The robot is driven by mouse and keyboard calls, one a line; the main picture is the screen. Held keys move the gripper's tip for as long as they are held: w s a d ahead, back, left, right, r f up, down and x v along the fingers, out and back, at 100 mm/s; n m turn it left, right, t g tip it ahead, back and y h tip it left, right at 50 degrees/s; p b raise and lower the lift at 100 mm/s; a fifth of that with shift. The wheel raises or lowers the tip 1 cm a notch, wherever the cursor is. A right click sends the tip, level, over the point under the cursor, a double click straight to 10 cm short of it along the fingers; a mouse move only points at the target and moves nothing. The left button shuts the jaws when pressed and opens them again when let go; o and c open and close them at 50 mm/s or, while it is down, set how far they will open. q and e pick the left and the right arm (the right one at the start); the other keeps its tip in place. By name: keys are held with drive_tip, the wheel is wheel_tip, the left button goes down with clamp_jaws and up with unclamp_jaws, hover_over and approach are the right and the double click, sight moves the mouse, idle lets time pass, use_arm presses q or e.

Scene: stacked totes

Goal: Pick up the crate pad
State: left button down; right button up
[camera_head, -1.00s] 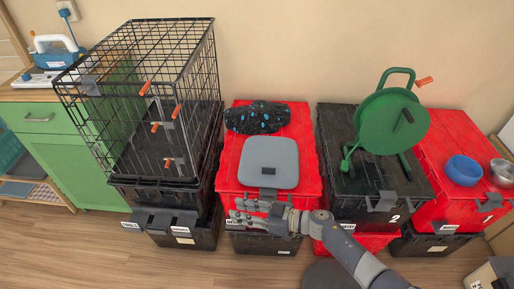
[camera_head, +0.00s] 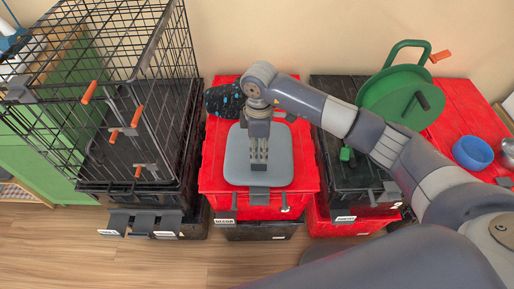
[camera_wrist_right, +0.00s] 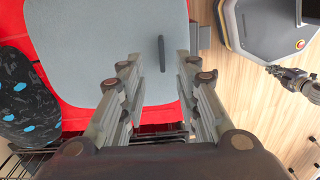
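The crate pad (camera_head: 237,158) appears to be the flat grey rounded pad lying on a red tote lid. It also shows in the right wrist view (camera_wrist_right: 85,45), with a dark tab (camera_wrist_right: 162,55) standing near its front edge. My right gripper (camera_head: 259,168) points down over the pad and hides the tab in the head view. In the wrist view its fingers (camera_wrist_right: 163,78) are spread, one on each side of the tab, holding nothing. Contact with the pad cannot be told. What looks like my left gripper (camera_wrist_right: 288,77) hangs low at right in the wrist view, too small to read.
A dark blue-dotted bundle (camera_head: 224,101) lies behind the pad. A wire crate (camera_head: 135,90) stands on totes at left. A green reel (camera_head: 400,95) is on the black tote at right, and a blue bowl (camera_head: 472,152) lies farther right. Floor in front is clear.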

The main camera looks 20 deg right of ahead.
sight(259, 165)
drive_tip(key=f, duration=0.8)
drive_tip(key=shift+s+a+f, duration=0.1)
drive_tip(key=shift+s+a, duration=0.05)
drive_tip(key=shift+s, duration=0.05)
clamp_jaws()
